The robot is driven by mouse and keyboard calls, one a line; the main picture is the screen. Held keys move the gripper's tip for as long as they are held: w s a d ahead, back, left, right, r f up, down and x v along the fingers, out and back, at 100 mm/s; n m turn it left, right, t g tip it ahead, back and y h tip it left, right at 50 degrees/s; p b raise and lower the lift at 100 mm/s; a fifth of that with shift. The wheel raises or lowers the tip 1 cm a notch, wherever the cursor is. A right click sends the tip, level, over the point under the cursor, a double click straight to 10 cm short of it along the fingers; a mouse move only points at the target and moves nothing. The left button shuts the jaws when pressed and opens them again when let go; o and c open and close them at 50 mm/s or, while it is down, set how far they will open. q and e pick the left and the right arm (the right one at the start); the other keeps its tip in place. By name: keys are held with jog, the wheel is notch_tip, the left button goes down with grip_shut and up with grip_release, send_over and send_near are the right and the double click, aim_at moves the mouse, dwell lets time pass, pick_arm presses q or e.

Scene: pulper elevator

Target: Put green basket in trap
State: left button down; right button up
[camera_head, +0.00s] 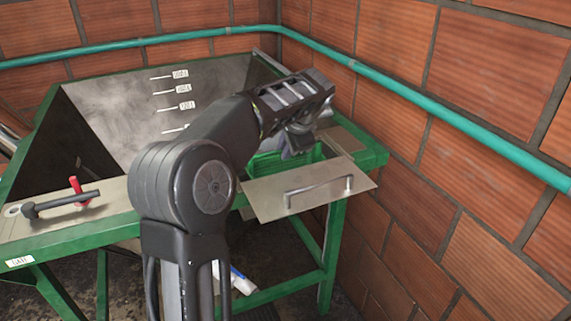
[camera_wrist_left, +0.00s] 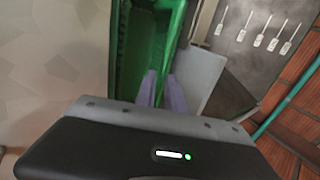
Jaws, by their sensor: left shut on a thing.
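The green basket (camera_head: 268,168) shows partly in the head view, in the opening at the right end of the green-framed machine, below my left gripper (camera_head: 297,148). In the left wrist view the green basket (camera_wrist_left: 143,45) stretches away from the fingers. My left gripper (camera_wrist_left: 160,90) is shut on the basket's near edge; its arm hides part of the machine. The trap's metal plate (camera_head: 262,198) with a bar handle sticks out in front of the opening. How deep the basket sits is hidden. My right gripper is in neither view.
The large metal hopper (camera_head: 130,100) with level marks fills the left. A teal pipe (camera_head: 420,105) runs along the brick walls close to the right. A white object (camera_head: 243,282) lies below.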

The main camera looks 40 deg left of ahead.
aim_at(285, 163)
pick_arm(q)
jog(key=shift+f, duration=0.2)
notch_tip(285, 163, down, 4)
jog(key=shift+r, duration=0.2)
jog(key=shift+f, duration=0.15)
jog(key=shift+f, duration=0.2)
jog(key=c, duration=1.7)
grip_release()
jog(key=shift+r, duration=0.1)
jog(key=shift+r, duration=0.1)
